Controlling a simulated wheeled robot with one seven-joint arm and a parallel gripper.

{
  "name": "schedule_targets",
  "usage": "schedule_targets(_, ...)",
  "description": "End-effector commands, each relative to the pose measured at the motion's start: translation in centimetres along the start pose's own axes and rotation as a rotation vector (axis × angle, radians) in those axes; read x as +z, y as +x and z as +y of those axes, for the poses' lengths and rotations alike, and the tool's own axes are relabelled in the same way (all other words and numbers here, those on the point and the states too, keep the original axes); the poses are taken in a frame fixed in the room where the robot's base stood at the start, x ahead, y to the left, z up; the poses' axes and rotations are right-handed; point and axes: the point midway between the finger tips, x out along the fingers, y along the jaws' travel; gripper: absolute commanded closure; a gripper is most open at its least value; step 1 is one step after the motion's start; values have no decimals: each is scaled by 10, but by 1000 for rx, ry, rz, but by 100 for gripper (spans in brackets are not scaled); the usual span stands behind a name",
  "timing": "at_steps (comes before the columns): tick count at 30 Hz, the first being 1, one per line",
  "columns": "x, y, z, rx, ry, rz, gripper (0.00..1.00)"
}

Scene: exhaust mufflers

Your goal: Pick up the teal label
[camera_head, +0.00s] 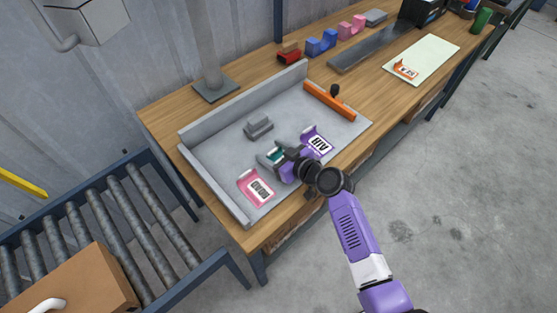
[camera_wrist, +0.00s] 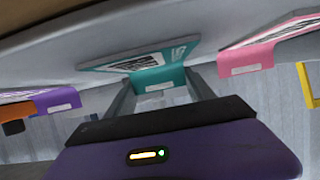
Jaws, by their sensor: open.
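The teal label (camera_head: 276,156) lies in the grey tray (camera_head: 222,171), mostly hidden in the head view behind my gripper (camera_head: 283,161). In the wrist view the teal label (camera_wrist: 174,76) has a white printed face and a bent teal lip with a small white strip. My gripper (camera_wrist: 160,88) is open there, with one finger on each side of the lip. I cannot tell whether the fingers touch it.
A pink label (camera_head: 257,188) lies to the left and a purple label (camera_head: 317,142) to the right of the teal one. A grey block (camera_head: 258,128) and an orange bar with a black knob (camera_head: 329,100) are also in the tray. Raised walls edge the tray's back and left.

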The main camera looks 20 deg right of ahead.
Motion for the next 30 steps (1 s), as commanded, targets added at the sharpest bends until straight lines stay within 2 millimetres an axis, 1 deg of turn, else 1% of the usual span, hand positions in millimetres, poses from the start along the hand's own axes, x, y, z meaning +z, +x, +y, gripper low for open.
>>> schedule_targets(1, 0, 0, 0, 0, 0, 0, 44)
schedule_targets(5, 0, 0, 0, 0, 0, 0, 70)
schedule_targets(6, 0, 0, 0, 0, 0, 0, 77)
schedule_targets(8, 0, 0, 0, 0, 0, 0, 89)
schedule_targets(9, 0, 0, 0, 0, 0, 0, 97)
schedule_targets(10, 0, 0, 0, 0, 0, 0, 100)
schedule_targets(18, -1, -1, 0, 1, 0, 0, 100)
schedule_targets(23, -11, -4, 0, 0, -1, 3, 100)
schedule_targets(26, -24, -10, 0, 1, -2, 3, 100)
schedule_targets(29, -44, -18, 1, 2, -4, 5, 100)
schedule_targets(30, -55, -23, 1, 2, -4, 5, 100)
